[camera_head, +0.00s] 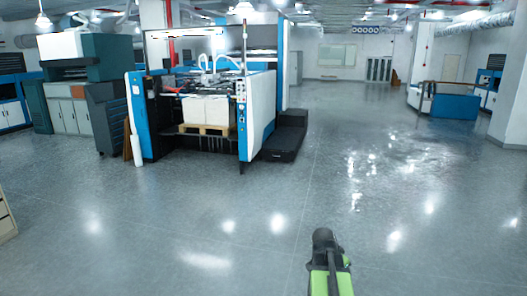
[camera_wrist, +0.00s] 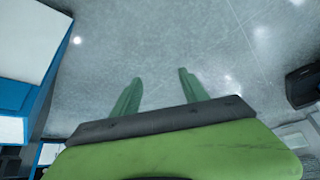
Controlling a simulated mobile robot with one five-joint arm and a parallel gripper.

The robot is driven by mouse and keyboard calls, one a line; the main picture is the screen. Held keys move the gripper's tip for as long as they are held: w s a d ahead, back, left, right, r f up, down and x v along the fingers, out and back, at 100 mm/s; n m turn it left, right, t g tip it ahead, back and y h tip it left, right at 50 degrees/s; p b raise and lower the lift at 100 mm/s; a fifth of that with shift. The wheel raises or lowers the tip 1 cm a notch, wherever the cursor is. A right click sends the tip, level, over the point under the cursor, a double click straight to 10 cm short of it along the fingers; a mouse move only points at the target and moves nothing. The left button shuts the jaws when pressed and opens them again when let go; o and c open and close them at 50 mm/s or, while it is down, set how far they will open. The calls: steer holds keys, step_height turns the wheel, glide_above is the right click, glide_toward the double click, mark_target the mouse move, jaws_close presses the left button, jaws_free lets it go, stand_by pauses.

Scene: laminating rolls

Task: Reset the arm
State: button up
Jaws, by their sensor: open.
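My gripper shows in the wrist view (camera_wrist: 158,88), with two green fingers standing well apart and nothing between them. It is open and empty. Behind the fingers are a dark grey bar and a bright green body. In the head view, part of my green and black arm (camera_head: 328,265) rises from the bottom edge, right of centre; the fingers cannot be made out there. The arm is over open floor and touches nothing that I can see.
A large blue and white machine (camera_head: 257,115) with a stack of white sheets (camera_head: 206,109) on a pallet stands at centre left. A black step (camera_head: 285,137) is beside it. Green-grey cabinets (camera_head: 72,115) stand at left. A blue unit (camera_head: 454,107) is at back right. The shiny floor (camera_head: 350,200) is clear ahead.

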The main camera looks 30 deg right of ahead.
steer(key=w+a+f+n+t+y+b, duration=0.15)
steer(key=w+a+n, duration=0.3)
steer(key=a, duration=0.95)
steer(key=w+a+f+n+y+b, duration=0.1)
steer(key=w+a+f+n, duration=0.35)
steer(key=a, duration=0.95)
steer(key=s+a+n+g+y, duration=0.3)
steer(key=a+n, duration=0.4)
steer(key=a, duration=0.9)
steer(key=shift+s+a+f, duration=0.25)
steer(key=shift+s+a, duration=0.05)
steer(key=shift+s, duration=0.4)
